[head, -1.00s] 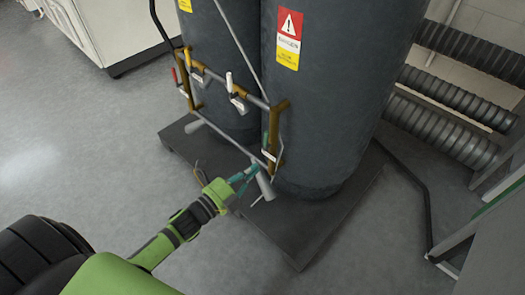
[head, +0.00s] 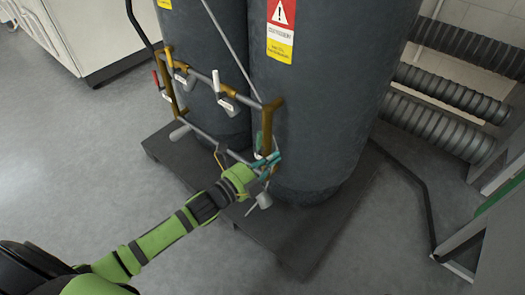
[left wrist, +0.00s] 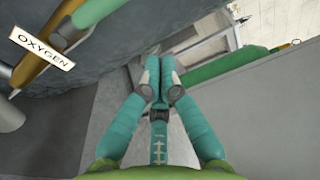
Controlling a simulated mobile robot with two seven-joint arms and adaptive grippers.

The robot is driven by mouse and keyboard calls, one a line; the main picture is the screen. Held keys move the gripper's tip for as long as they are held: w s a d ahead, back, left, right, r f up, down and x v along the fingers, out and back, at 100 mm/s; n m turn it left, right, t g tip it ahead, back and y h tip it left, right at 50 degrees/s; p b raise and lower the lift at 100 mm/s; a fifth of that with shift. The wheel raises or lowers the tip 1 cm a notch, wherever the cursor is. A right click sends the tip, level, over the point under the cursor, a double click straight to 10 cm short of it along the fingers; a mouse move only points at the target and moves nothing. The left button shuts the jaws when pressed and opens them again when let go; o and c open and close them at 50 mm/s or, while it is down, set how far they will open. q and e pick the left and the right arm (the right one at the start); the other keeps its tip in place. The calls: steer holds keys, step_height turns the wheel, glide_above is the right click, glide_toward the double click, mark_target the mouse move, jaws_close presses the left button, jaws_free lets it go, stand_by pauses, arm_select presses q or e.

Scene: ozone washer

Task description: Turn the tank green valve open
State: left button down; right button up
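The dark tank (head: 312,120) stands at the right of a pair. The green valve handle (head: 259,143) is at the lower right of the pipe frame in front of it. My left gripper (head: 276,158) is at the handle's lower end, partly covering the valve. In the left wrist view its teal fingers (left wrist: 160,70) have their tips nearly together, with nothing clear between them. My right gripper is in neither view.
An OXYGEN tag (left wrist: 42,47) hangs near a brass pipe at the left wrist view's upper left. A red-handled valve (head: 156,80) and white-handled valves sit farther left on the frame. The tanks stand on a dark base plate (head: 290,245). Floor at left is clear.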

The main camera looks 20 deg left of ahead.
mark_target(258, 146)
arm_select(q)
steer(key=w+a, duration=0.2)
steer(key=a, duration=0.1)
steer(key=shift+w+a+r+b, duration=0.1)
steer(key=shift+r+b, duration=0.1)
steer(key=shift+b, duration=0.1)
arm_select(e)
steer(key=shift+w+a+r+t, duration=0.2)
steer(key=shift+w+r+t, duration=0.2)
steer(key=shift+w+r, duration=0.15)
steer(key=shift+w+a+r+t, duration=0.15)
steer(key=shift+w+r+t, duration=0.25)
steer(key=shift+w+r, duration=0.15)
arm_select(q)
steer(key=shift+w+a+r+n+p, duration=0.15)
steer(key=shift+a+n+p, duration=0.2)
steer(key=shift+a+n, duration=0.4)
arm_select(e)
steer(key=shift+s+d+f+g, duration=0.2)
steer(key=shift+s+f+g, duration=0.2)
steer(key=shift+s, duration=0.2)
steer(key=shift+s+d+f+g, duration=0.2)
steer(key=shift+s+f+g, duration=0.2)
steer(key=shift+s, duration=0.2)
